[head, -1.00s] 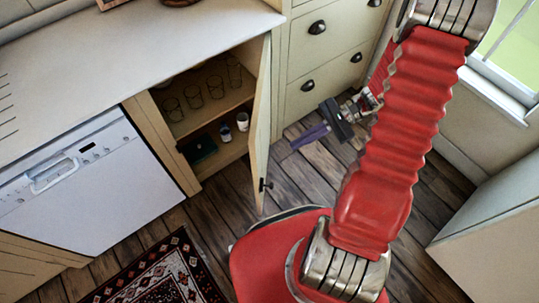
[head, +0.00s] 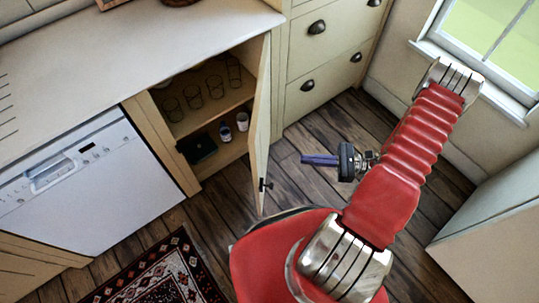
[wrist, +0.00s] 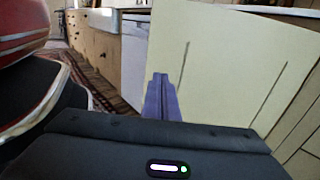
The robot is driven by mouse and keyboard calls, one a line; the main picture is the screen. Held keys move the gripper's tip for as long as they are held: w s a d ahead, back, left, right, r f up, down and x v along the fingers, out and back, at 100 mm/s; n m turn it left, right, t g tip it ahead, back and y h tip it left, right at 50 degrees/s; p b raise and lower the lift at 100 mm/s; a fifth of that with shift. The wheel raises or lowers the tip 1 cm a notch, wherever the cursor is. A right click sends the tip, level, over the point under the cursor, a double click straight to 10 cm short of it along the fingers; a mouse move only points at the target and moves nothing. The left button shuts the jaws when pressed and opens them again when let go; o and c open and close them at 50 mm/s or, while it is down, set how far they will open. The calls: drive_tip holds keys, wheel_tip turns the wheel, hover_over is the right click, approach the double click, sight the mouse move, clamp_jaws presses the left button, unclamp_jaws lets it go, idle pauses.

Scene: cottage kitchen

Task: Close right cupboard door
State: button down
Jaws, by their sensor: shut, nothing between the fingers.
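The right cupboard door (head: 261,130) stands wide open in the head view, swung out from the cupboard (head: 207,165) and seen nearly edge-on. Its dark handle (head: 266,185) is near the free edge, low down. In the wrist view the door's cream panel (wrist: 225,75) fills the middle and right. My gripper (head: 306,159) is to the right of the door in the head view, its purple fingers shut and empty, pointing left toward it. A gap shows between fingertips and door. The fingers also show in the wrist view (wrist: 160,95), in front of the panel.
Glasses (head: 193,96) and small jars stand on the cupboard's shelves. A white dishwasher (head: 85,180) is left of the cupboard. Drawers (head: 322,60) stand behind the door. A patterned rug (head: 160,272) lies on the wooden floor. A pale cabinet (head: 490,230) is at the right.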

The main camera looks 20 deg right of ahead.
drive_tip(key=x, duration=1.4)
drive_tip(key=shift+d, duration=0.1)
idle(0.4)
